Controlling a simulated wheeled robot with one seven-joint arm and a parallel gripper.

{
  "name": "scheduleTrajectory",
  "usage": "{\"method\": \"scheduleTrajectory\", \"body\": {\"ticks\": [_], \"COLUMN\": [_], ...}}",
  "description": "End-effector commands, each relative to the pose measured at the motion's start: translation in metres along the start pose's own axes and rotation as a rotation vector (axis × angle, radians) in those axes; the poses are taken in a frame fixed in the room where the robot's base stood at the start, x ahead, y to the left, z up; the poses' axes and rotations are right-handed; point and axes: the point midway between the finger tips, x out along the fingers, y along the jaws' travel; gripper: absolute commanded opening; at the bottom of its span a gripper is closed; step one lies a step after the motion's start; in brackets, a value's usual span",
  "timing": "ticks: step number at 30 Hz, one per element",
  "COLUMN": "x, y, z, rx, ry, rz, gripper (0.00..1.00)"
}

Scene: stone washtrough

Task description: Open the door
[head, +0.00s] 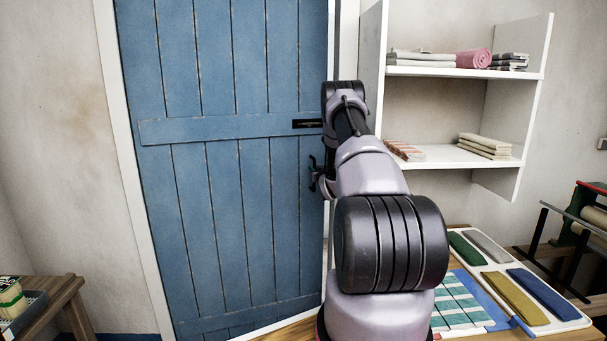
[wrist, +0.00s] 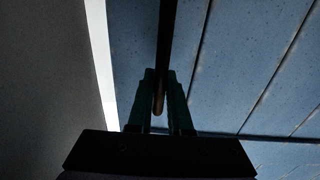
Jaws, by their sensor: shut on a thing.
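The blue plank door (head: 225,80) stands in its white frame left of centre in the head view, and I see no clear gap at its edge. A dark latch plate (head: 307,124) sits on its crossbar near the right edge. My gripper (head: 314,175) is at the door's right edge, partly hidden behind my arm. In the wrist view, a dark bar handle (wrist: 166,45) runs down between the two fingers of my gripper (wrist: 160,95), which are shut on its lower end. The blue door (wrist: 245,70) fills the right of that view.
A white shelf unit (head: 455,71) with folded cloths stands right of the door. Below it, a table holds a white tray (head: 545,325) of coloured cloths. A wooden stool (head: 62,291) stands at the lower left. The white frame strip (wrist: 102,60) borders the door in the wrist view.

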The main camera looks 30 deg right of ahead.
Motion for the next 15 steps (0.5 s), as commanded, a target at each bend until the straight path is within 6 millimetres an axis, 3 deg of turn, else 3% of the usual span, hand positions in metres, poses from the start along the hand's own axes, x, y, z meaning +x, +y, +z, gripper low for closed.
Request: {"method": "scheduleTrajectory", "body": {"ticks": [4, 13, 14, 15], "x": [0.0043, 0.0045, 0.0045, 0.0045], "y": [0.0125, 0.0134, 0.0133, 0.0133], "z": [0.0014, 0.0015, 0.0014, 0.0014], "rx": [0.001, 0.001, 0.000, 0.000], "ry": [-0.003, -0.004, -0.004, -0.004], "rz": [0.011, 0.012, 0.012, 0.012], "gripper": [0.00, 0.00, 0.25, 0.40]}}
